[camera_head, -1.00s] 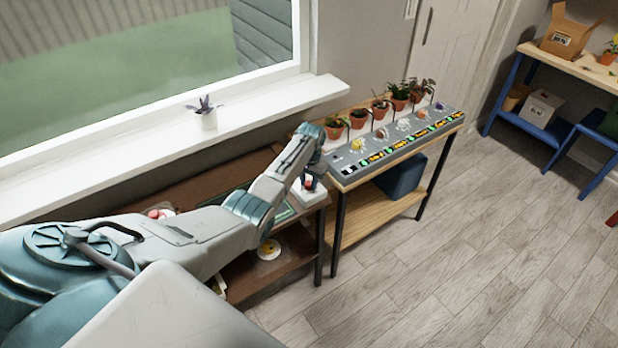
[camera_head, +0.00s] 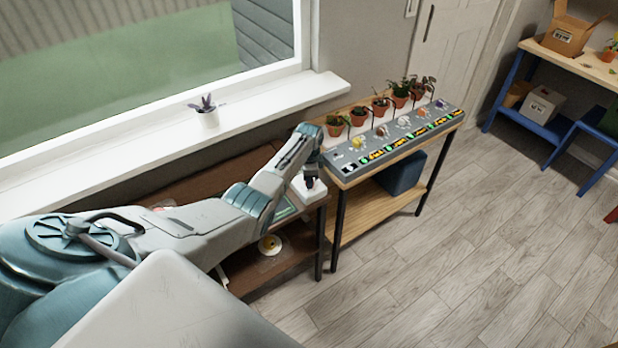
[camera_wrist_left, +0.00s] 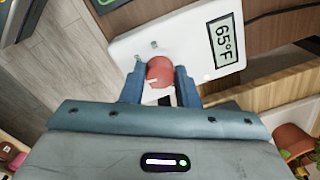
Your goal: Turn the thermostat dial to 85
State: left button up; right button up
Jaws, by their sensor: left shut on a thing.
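The thermostat is a white box (camera_wrist_left: 190,40) on the end of the dark brown shelf; in the head view the white box (camera_head: 309,190) shows partly under my left gripper. The red dial (camera_wrist_left: 159,71) sits on the box's face. My left gripper (camera_wrist_left: 160,86) has its two blue fingers on either side of the dial, shut on it. In the head view my left gripper (camera_head: 311,182) points down at the box and hides the dial. My right gripper is not in view.
A wooden table (camera_head: 378,200) with a grey control panel (camera_head: 400,140) and several potted plants stands just right of the thermostat. A white windowsill (camera_head: 260,120) with a small plant (camera_head: 207,111) runs behind my arm.

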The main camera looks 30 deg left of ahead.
pick_arm(q)
jog(key=m, duration=0.4)
jog(key=shift+w+a+m, duration=0.1)
jog(key=shift+m, duration=0.2)
jog(key=m, duration=0.4)
jog(key=shift+m, duration=0.3)
jog(key=m+b, duration=0.1)
jog(key=m, duration=0.3)
jog(key=shift+w, duration=0.1)
jog(key=m+b, duration=0.1)
jog(key=m, duration=0.4)
jog(key=shift+h, duration=0.3)
jog(key=shift+m, duration=0.4)
jog(key=o, duration=1)
notch_tip(320, 180, up, 11)
jog(key=shift+a+f+b, duration=0.1)
jog(key=shift+a+b, duration=0.05)
jog(key=shift+b, duration=0.85)
